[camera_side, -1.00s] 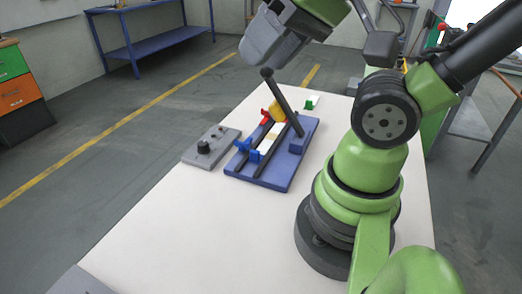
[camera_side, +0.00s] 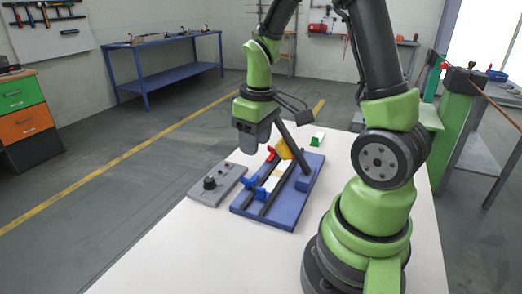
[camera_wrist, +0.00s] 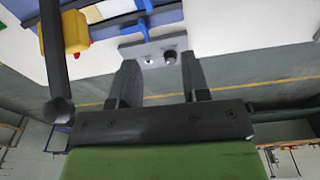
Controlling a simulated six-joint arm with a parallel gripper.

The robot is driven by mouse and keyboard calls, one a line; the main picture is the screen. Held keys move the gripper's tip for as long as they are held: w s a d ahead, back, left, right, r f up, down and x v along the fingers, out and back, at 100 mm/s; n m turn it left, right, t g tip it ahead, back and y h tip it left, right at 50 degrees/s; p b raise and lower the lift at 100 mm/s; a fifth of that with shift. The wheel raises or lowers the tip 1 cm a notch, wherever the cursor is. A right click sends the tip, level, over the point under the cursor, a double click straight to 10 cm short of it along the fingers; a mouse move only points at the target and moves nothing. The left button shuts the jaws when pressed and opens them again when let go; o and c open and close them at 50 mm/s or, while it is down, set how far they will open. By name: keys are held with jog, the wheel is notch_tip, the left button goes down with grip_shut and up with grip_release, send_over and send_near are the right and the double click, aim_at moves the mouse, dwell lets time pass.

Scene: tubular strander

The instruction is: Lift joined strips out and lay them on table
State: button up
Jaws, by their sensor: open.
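The joined strips appear as a pale, whitish-yellow band (camera_side: 271,183) lying between dark rails on a blue fixture (camera_side: 284,211); their seam is too small to see. A blue clamp (camera_side: 247,184) and a red clamp (camera_side: 271,153) stand at the fixture's left side. A yellow block (camera_side: 284,150) sits on the fixture beside a dark lever (camera_side: 293,147) that leans up to the left. My gripper (camera_side: 244,147) is above and left of the fixture, near the lever's top. In the wrist view my gripper (camera_wrist: 159,62) is open, with nothing held between its fingers.
A grey control box (camera_side: 216,185) with a black knob lies left of the fixture; it also shows beyond the fingers in the wrist view (camera_wrist: 144,49). A small green and white piece (camera_side: 317,140) lies behind the fixture. The white table (camera_side: 180,245) is bare in front.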

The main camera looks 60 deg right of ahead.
aim_at(261, 188)
jog(key=shift+n+g, duration=0.3)
jog(key=shift+g, duration=0.2)
jog(key=f, duration=0.4)
jog(key=d+f, duration=0.1)
jog(key=f, duration=0.8)
jog(key=shift+s+d+f, duration=0.2)
jog(key=shift+d+f, duration=0.15)
jog(key=shift+d, duration=0.05)
jog(key=shift+c, duration=0.4)
grip_shut()
jog(key=shift+r, duration=0.15)
